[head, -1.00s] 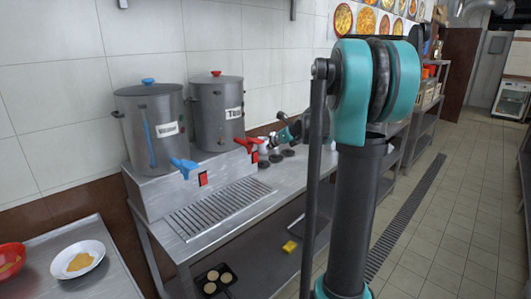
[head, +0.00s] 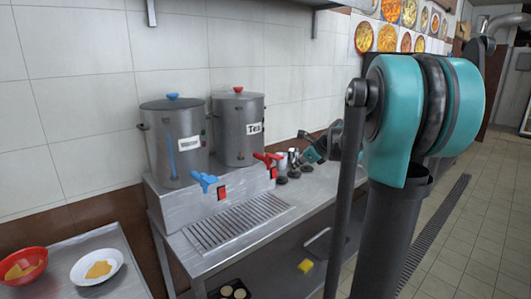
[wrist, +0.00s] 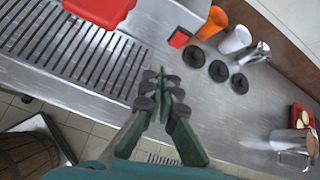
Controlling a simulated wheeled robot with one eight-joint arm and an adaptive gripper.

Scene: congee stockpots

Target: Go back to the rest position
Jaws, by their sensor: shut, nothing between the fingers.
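My gripper (wrist: 160,85) is shut and empty. In the wrist view its fingertips are together above the metal counter, between the drip grate and several black round lids. In the head view the gripper (head: 312,152) is small, partly hidden behind my arm, right of the two pots. The grey stockpot with a blue lid knob (head: 172,140) and the one marked "Tea" (head: 238,135) stand on a raised metal stand, with a blue tap (head: 204,181) and a red tap (head: 268,159). The red tap (wrist: 100,10) shows at the top of the wrist view, apart from the fingers.
The drip grate (head: 238,225) lies before the stand. An orange cup (wrist: 213,22), a white cup (wrist: 236,40) and black lids (wrist: 218,71) lie right of the fingers. A red bowl (head: 22,266) and white plate (head: 97,268) sit at left. The tiled aisle at right looks clear.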

